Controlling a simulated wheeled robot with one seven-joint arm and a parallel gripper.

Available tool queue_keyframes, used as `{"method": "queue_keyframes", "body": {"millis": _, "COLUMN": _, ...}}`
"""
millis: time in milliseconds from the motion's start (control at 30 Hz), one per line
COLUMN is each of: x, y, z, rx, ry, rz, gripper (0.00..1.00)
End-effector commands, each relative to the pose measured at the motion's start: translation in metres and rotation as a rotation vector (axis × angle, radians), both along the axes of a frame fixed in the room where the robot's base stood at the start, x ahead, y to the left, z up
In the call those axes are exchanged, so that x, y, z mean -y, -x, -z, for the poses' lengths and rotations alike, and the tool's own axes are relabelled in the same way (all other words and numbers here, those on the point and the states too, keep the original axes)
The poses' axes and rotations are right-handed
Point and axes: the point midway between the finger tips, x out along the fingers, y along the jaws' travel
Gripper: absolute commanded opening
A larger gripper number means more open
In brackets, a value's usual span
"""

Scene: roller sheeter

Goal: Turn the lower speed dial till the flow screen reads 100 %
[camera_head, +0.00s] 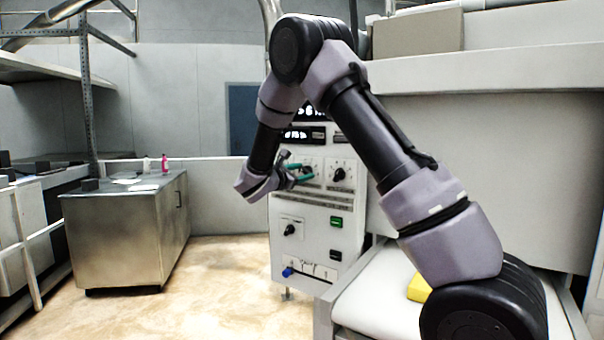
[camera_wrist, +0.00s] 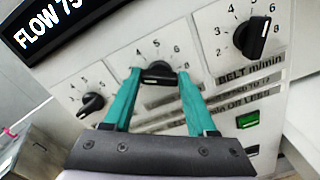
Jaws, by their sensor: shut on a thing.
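My gripper (camera_wrist: 160,82) has teal fingers shut on a black dial (camera_wrist: 158,70), one finger on each side of its knob. The dial's scale shows above it, and its label is mostly hidden by the fingers. In the head view my gripper (camera_head: 301,173) is at the front of the white control panel (camera_head: 314,233). The flow screen (camera_wrist: 45,30) is at the top left of the wrist view. It reads "FLOW 7" and then a cut-off digit. I cannot read the screens in the head view.
The BELT m/min dial (camera_wrist: 257,37) is close on the right, and another black dial (camera_wrist: 92,103) on the left. A green switch (camera_wrist: 247,120) is below right. A steel cabinet (camera_head: 112,240) stands left, with open floor (camera_head: 215,280) between.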

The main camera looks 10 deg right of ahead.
Motion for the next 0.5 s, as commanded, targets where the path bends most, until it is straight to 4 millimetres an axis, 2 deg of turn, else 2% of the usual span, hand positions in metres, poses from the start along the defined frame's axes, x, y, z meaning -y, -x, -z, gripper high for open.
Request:
{"method": "queue_keyframes", "body": {"millis": 267, "x": -0.0002, "y": 0.0003, "z": 0.0005, "rx": 0.075, "ry": -0.075, "rz": -0.001, "gripper": 0.02}}
{"method": "queue_keyframes", "body": {"millis": 500, "x": 0.0004, "y": 0.0007, "z": 0.001, "rx": 0.206, "ry": -0.206, "rz": 0.0, "gripper": 0.02}}
